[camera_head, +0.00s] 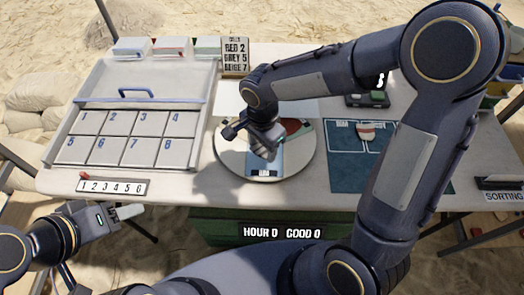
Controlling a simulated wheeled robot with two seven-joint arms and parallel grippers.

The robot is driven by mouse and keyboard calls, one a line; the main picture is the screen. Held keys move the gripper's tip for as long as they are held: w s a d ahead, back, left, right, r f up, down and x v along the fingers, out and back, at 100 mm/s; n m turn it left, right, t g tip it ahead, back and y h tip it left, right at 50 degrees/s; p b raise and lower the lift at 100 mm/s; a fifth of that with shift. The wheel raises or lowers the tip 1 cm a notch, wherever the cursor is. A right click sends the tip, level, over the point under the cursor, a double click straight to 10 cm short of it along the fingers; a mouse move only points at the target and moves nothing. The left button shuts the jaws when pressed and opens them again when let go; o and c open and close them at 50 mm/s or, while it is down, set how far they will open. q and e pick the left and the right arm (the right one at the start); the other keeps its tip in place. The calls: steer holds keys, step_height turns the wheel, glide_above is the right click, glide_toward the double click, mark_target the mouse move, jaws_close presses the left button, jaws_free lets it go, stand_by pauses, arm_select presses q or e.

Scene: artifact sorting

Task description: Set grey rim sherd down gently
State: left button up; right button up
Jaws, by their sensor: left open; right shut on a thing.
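My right gripper (264,148) reaches in from the right and points down over the round pale plate (229,157). It is shut on a small grey piece that I take for the grey rim sherd, mostly hidden by the fingers. I cannot tell whether the piece touches the surface below. A blue panel (265,166) lies on the plate under the gripper. A reddish-brown patch (293,126) shows on the plate's far right side. My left gripper (122,212) is open and empty, low in front of the table's left side.
A tray with numbered cells (130,120) and a blue handle stands at the left. A blue mat (346,178) with a pale and reddish sherd (366,132) lies at the right. A sign (236,58) reads red 2, grey 5, beige 7. A numbered strip (113,187) lies front left.

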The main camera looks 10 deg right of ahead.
mark_target(262, 151)
steer(key=shift+f, duration=1.55)
steer(key=shift+f, duration=0.1)
steer(key=shift+f+b, duration=0.15)
steer(key=shift+b, duration=0.25)
steer(key=o, duration=1)
steer(key=shift+r, duration=0.2)
